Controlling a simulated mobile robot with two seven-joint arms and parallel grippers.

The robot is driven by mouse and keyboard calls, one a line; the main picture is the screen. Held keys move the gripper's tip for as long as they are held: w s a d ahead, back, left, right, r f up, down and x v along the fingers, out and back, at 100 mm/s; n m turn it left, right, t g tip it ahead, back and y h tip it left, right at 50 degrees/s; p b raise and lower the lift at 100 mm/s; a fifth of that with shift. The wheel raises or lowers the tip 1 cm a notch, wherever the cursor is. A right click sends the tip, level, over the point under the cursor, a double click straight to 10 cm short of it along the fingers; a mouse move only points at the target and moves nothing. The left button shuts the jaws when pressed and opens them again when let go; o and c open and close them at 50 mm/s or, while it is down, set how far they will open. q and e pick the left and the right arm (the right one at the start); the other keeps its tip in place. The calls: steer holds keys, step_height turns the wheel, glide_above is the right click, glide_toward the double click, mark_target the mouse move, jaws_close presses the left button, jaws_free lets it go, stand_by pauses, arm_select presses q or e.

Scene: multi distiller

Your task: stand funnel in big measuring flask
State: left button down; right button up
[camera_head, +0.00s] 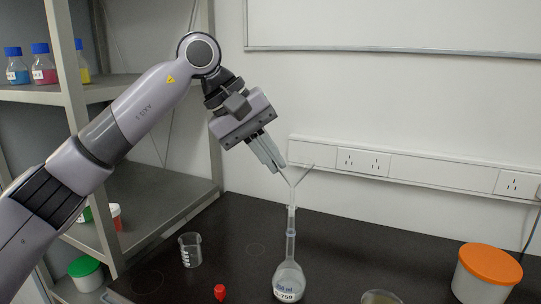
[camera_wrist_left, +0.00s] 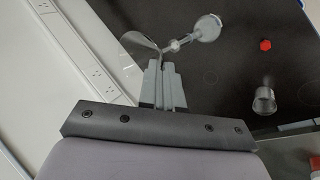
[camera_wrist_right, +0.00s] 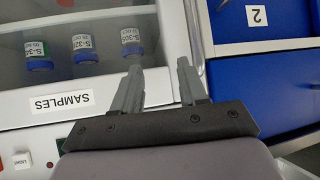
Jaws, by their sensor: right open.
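The clear glass funnel (camera_head: 295,180) stands upright above the big measuring flask (camera_head: 289,278), its stem running down into the flask's long neck. The flask stands on the dark bench. My left gripper (camera_head: 281,167) reaches down from the upper left, its fingers close together at the funnel's left wall, and looks shut on it. In the left wrist view the fingertips (camera_wrist_left: 161,64) meet the funnel (camera_wrist_left: 141,42), with the flask (camera_wrist_left: 208,28) beyond. My right gripper (camera_wrist_right: 157,65) is open and empty, away from the funnel and flask.
A small beaker (camera_head: 190,250) and a red cap (camera_head: 220,292) are left of the flask. An orange-lidded jar (camera_head: 486,275) stands at the right. Shelving (camera_head: 150,190) is at the left. Before the right gripper are sample bottles (camera_wrist_right: 85,48) and a blue drawer unit (camera_wrist_right: 265,80).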

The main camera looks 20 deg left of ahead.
arm_select(q)
steer(key=shift+f+b, duration=1.25)
steer(key=shift+f, duration=0.65)
steer(key=c, duration=1.2)
jaws_free()
steer(key=shift+c, duration=0.2)
steer(key=v, duration=0.7)
